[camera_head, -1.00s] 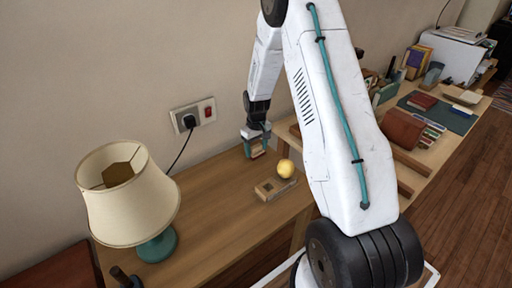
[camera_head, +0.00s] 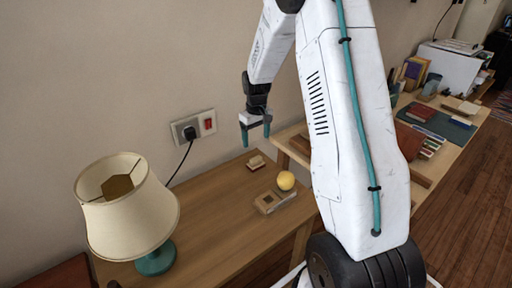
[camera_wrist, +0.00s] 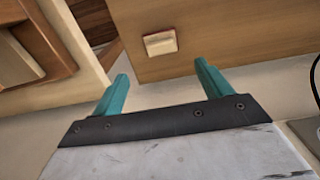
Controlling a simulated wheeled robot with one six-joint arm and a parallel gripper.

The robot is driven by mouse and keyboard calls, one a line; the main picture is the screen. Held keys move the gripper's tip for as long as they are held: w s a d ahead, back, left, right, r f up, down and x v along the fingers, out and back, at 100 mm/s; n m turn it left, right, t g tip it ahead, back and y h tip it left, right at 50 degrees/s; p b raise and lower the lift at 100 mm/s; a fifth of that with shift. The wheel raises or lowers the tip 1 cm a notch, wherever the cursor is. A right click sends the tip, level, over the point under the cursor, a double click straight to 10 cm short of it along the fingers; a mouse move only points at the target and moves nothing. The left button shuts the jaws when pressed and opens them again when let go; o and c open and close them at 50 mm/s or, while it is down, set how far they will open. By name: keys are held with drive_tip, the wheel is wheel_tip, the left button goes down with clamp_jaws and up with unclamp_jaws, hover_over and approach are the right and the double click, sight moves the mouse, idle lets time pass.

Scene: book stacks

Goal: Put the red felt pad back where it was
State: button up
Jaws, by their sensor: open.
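My gripper (camera_head: 255,134) is open and empty, its two teal fingers pointing down above the back edge of the wooden desk (camera_head: 215,225). A small tan block (camera_head: 256,162) lies on the desk just below and apart from the fingers. I cannot tell whether this block is the red felt pad. A flat red item (camera_head: 421,111) lies on the dark mat of the far table; I cannot tell whether it is felt.
A wooden holder (camera_head: 268,203) and a yellow ball (camera_head: 286,180) are on the desk right of the block. A cream lamp (camera_head: 128,205) stands at left. A plugged socket (camera_head: 193,126) is on the wall. The desk's middle is clear.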

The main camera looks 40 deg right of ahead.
drive_tip(key=s+a+r, duration=0.6)
drive_tip(key=s+r, duration=0.1)
drive_tip(key=r, duration=0.3)
drive_tip(key=s+a+r, duration=0.6)
drive_tip(key=s+r, duration=0.1)
drive_tip(key=r, duration=0.2)
drive_tip(key=s+a+r, duration=0.1)
drive_tip(key=s+a, duration=0.2)
drive_tip(key=s, duration=0.7)
drive_tip(key=s+a+r+t, duration=0.1)
drive_tip(key=s+a, duration=0.3)
drive_tip(key=s, duration=0.7)
drive_tip(key=shift+r, duration=0.8)
drive_tip(key=shift+a, duration=0.1)
